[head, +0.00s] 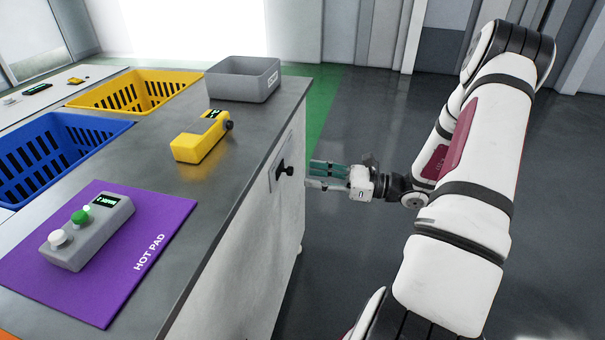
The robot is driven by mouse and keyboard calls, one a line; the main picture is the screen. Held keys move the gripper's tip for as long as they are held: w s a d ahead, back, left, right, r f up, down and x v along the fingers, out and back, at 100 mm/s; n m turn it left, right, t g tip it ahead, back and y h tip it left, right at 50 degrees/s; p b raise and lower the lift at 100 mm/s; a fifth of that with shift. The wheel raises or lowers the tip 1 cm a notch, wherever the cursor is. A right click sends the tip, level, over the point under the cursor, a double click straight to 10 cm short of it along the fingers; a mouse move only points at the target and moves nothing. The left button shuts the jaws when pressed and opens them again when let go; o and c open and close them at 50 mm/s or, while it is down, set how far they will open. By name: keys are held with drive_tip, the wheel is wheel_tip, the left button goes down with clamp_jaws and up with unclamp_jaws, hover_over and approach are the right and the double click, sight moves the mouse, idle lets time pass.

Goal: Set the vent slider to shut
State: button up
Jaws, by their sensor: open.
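A black knob (286,170) sticks out from a pale plate (275,178) on the side face of the bench. It appears to be the vent slider. Its slot and any markings are too small to read, so I cannot tell its setting. My gripper (312,175) is open and empty. It reaches in from the right at about the knob's height, with its fingers pointing left toward the bench side. The fingertips look close to the knob, a small gap to its right, and do not appear to touch it.
On the bench (240,138) are a yellow device (200,143), a grey bin (243,85) and a purple hot pad (160,215) bearing a grey button box (95,238). A blue basket (85,165) and a yellow basket (130,90) stand at left. The floor (340,260) right of the bench is clear.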

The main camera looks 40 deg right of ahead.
drive_tip(key=v, duration=0.7)
idle(0.4)
